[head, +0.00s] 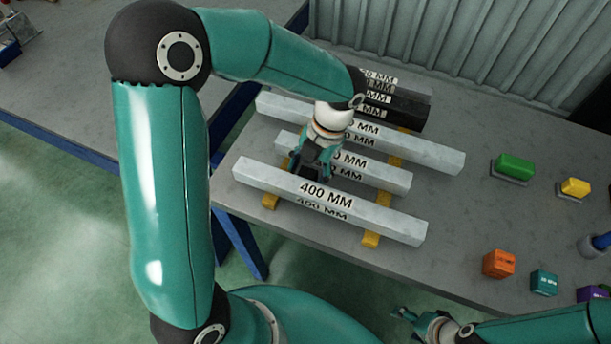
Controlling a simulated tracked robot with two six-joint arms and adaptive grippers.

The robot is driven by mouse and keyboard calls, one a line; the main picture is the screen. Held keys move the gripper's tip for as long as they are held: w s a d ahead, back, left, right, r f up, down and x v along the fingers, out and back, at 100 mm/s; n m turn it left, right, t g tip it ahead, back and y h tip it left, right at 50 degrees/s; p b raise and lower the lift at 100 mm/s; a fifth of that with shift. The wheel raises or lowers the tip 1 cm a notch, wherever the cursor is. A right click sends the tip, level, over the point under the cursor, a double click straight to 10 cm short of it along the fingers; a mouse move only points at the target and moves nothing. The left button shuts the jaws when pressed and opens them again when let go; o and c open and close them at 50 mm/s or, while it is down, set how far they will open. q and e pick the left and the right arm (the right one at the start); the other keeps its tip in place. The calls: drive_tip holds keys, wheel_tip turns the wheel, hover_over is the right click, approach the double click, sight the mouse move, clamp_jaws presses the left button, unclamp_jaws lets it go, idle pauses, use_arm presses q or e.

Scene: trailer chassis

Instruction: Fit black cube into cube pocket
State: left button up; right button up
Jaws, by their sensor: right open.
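I cannot make out a black cube or an empty cube pocket in the head view. My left gripper (314,170) points down among the grey bars, close to the "400 MM" bar (260,181). Its fingers are dark and small, and I cannot tell whether they are open or hold anything. My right gripper (408,318) is open at the bottom of the view, in front of the table's near edge and apart from the pieces.
Long grey bars, including the rear one (425,150), lie on yellow supports (371,240); dark bars (405,110) lie behind. On the table's right are green (515,166), yellow (576,187), orange (498,264), teal (544,282) and purple (592,293) pieces. A corrugated wall (470,45) stands behind.

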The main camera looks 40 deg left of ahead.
use_arm(q)
drive_tip(key=shift+s+d+f, duration=0.15)
drive_tip(key=c, duration=0.6)
drive_tip(key=shift+c, duration=0.2)
